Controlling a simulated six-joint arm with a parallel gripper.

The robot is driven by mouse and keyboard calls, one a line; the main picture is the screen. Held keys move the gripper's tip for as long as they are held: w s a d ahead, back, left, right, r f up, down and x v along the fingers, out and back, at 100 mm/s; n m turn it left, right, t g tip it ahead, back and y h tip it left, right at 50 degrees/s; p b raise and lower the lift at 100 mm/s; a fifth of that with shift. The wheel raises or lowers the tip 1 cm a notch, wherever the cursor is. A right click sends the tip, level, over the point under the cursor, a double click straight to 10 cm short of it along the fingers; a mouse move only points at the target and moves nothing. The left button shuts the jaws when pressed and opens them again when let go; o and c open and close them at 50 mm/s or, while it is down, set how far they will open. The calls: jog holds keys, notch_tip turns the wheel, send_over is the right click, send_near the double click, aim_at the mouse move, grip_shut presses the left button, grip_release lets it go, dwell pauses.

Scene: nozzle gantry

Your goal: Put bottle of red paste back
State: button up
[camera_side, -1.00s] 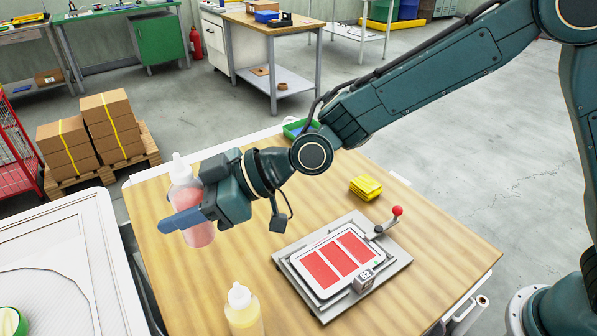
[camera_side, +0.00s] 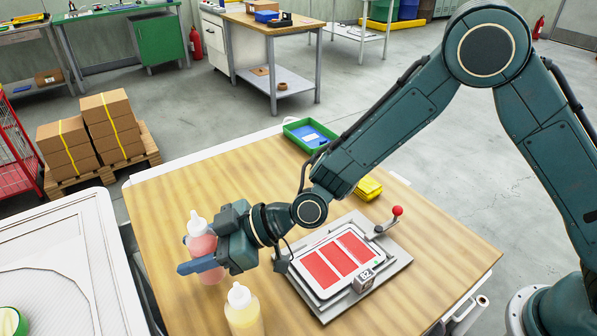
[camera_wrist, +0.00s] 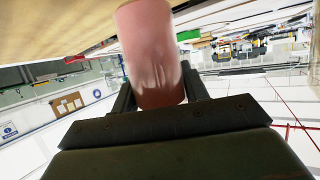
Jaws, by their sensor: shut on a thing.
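The bottle of red paste (camera_side: 203,246) is a clear squeeze bottle with pink-red contents and a white nozzle cap. It stands upright near the left edge of the wooden table. My gripper (camera_side: 200,258) is shut around its body from the right side. In the side view I cannot tell whether its base touches the table. In the wrist view the bottle (camera_wrist: 150,50) sits between the two fingers, and its cap is out of view.
A bottle of yellow paste (camera_side: 243,314) stands close in front, to the right. A clamped plate with three red panels (camera_side: 340,262) lies right of my gripper. A yellow block (camera_side: 369,188) and a green tray (camera_side: 310,134) are farther back. The table (camera_side: 190,160) is clear at back left.

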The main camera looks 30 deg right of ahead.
jog(key=shift+f, duration=1.25)
jog(key=shift+f, duration=0.1)
jog(key=o, duration=0.7)
jog(key=shift+d, duration=0.15)
jog(key=v, duration=1.1)
jog(key=shift+s+d+r, duration=0.2)
jog(key=shift+d+r, duration=0.05)
jog(key=shift+r, duration=0.1)
